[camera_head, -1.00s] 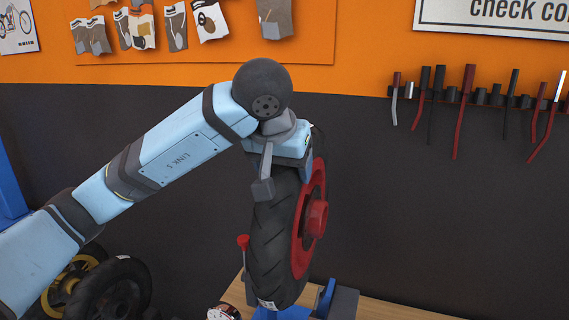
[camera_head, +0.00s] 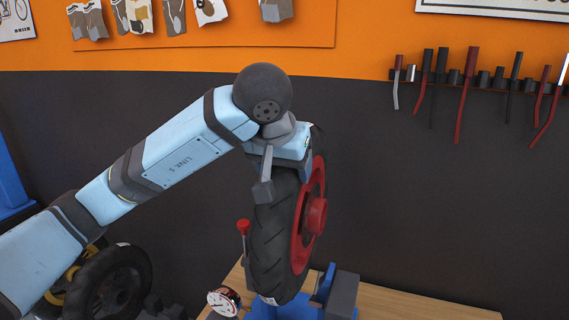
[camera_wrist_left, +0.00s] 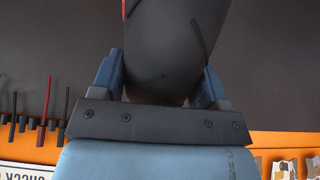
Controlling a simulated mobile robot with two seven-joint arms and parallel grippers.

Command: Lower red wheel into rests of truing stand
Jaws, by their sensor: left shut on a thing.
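The red wheel (camera_head: 302,235), a red rim and hub in a black tyre, is upright in the head view. My left gripper (camera_head: 286,172) is shut on the top of its tyre. In the left wrist view the tyre (camera_wrist_left: 170,40) sits between the two blue fingers. The truing stand (camera_head: 341,294) is under the wheel, with blue parts and a grey block at right and a red knob on a post at left. The tyre's lower end hides part of the stand. I cannot tell whether the hub touches the rests. My right gripper is not in view.
The stand is on a wooden bench (camera_head: 420,306), bare at right. Other wheels (camera_head: 113,285) are at lower left. Tools (camera_head: 466,95) hang on the wall behind.

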